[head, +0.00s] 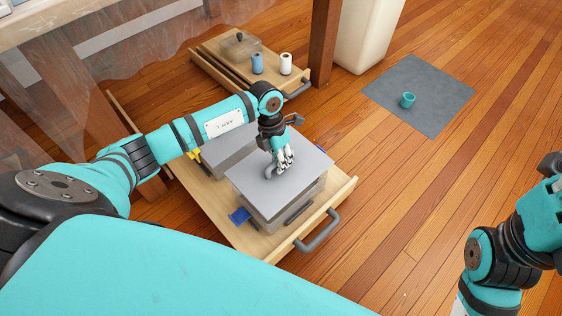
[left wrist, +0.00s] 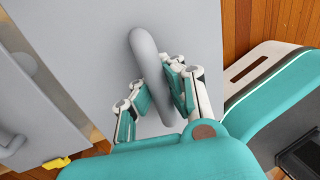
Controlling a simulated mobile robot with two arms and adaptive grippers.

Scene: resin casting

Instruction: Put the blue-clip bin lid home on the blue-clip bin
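The blue-clip bin lid (head: 262,188) is a flat grey plate with a rounded grey handle (left wrist: 144,52). My left gripper (head: 281,168) is over the lid with its fingers on both sides of the handle. It looks shut on the handle; the wrist view shows the handle running between the finger pads. The blue-clip bin (head: 294,208) is a grey box in a wooden drawer, right under the lid. A blue clip (head: 240,216) sticks out at its near left side. I cannot tell whether the lid touches the rim all round. My right gripper is out of view.
A second grey-lidded bin (head: 222,146) with a yellow clip (head: 193,155) stands close on the left. The drawer (head: 345,190) has a grey front handle. Another drawer (head: 213,65) holds a blue and a white bottle. A teal cup (head: 407,100) stands on a grey mat (head: 440,92).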

